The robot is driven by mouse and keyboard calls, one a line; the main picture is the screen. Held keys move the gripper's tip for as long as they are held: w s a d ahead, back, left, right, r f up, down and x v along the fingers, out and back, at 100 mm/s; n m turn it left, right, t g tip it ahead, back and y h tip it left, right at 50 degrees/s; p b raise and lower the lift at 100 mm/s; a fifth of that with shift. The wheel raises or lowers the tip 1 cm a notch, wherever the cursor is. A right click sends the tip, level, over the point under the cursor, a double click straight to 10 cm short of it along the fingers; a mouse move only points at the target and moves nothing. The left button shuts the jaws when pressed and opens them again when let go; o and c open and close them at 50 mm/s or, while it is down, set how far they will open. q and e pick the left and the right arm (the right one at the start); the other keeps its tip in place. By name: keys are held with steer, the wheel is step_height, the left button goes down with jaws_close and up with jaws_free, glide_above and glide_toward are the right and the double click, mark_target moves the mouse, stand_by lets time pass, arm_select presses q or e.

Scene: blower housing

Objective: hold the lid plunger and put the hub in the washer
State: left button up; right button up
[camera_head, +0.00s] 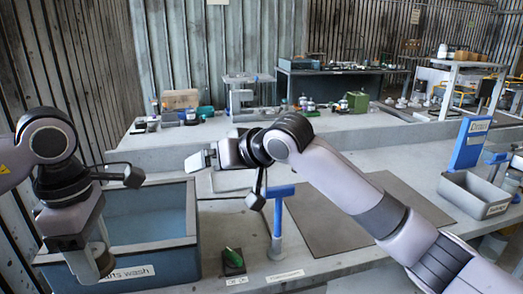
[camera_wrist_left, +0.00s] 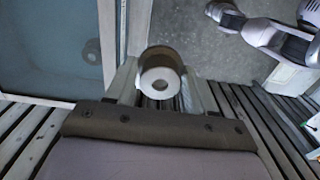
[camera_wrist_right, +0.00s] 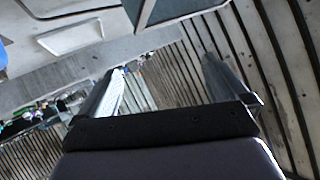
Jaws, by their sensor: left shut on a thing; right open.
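The washer is an open blue tub (camera_head: 190,215) labelled "parts wash" at the left front of the bench; its wall edge also shows in the left wrist view (camera_wrist_left: 110,40). My left gripper (camera_head: 98,262) is shut on the hub, a brownish ring-like cylinder with a pale bored end (camera_wrist_left: 160,78). The hub is in front of the tub's near left side in the head view, apparently outside it. A blue T-shaped handle, likely the lid plunger (camera_head: 279,212), stands upright right of the tub. My right gripper (camera_head: 203,160) is open and empty above the tub's back right, away from that handle.
A dark flat mat (camera_head: 350,212) covers the bench middle, partly behind my right arm. A grey bin (camera_head: 474,195) with a blue sign stands at right.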

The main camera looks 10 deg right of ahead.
steer(key=s+d+r+m+g+h, duration=0.1)
steer(key=s+d+g+h, duration=0.15)
steer(key=d, duration=0.25)
steer(key=m+g+h, duration=0.2)
steer(key=g+h, duration=0.1)
steer(key=h, duration=0.2)
glide_toward(280, 187)
steer(key=x, duration=1.2)
steer(key=shift+w+f, duration=0.1)
steer(key=shift+f, duration=0.1)
